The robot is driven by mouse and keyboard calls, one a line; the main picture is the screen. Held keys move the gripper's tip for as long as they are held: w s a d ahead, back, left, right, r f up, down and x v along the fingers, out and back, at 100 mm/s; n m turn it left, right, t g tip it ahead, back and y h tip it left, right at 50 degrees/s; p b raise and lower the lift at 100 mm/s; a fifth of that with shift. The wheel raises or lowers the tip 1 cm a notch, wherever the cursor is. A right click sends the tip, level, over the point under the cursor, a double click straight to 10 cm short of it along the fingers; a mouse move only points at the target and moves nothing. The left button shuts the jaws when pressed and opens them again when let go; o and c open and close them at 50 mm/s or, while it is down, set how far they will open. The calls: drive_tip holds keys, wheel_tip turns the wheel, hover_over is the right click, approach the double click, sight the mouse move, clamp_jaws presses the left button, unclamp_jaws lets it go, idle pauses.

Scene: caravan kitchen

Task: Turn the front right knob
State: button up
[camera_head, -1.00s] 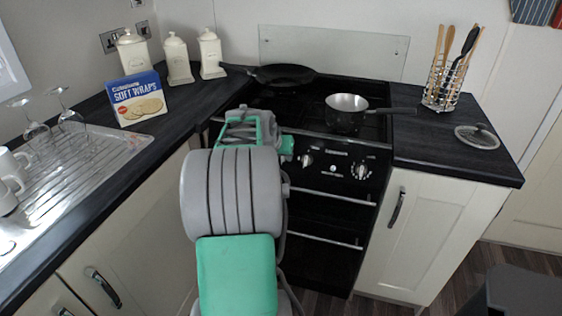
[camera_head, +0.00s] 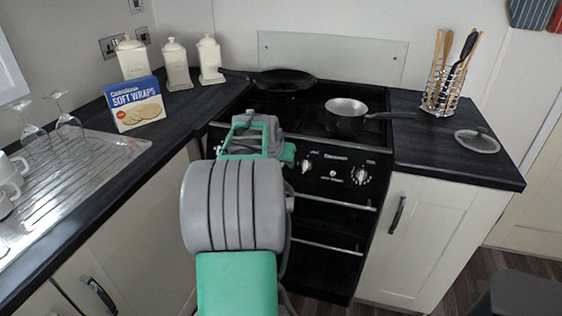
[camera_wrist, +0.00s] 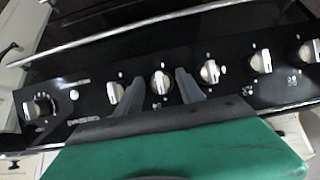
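In the wrist view a row of silver knobs crosses the black stove panel (camera_wrist: 240,85). The view looks turned over, with the large dial (camera_wrist: 40,107) at the left. My gripper (camera_wrist: 158,76) has its two grey fingers apart, one on each side of a silver knob (camera_wrist: 160,84), the second knob from the dial. I cannot tell whether the fingers touch it. Another knob (camera_wrist: 115,92) sits just left of the fingers, and one (camera_wrist: 209,72) to the right. In the head view my arm hides the fingers and part of the panel; a knob (camera_head: 306,166) shows right of my wrist.
A saucepan (camera_head: 345,117) and a frying pan (camera_head: 286,79) stand on the hob. The oven handle bar (camera_head: 335,200) runs below the panel. A utensil rack (camera_head: 443,90) and a glass lid (camera_head: 477,141) are on the right counter. A wraps box (camera_head: 135,104) stands at left.

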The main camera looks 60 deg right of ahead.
drive_tip(key=shift+o, duration=0.3)
drive_tip(key=v, duration=0.7)
drive_tip(key=shift+a+r, duration=0.2)
drive_tip(key=shift+r, duration=0.15)
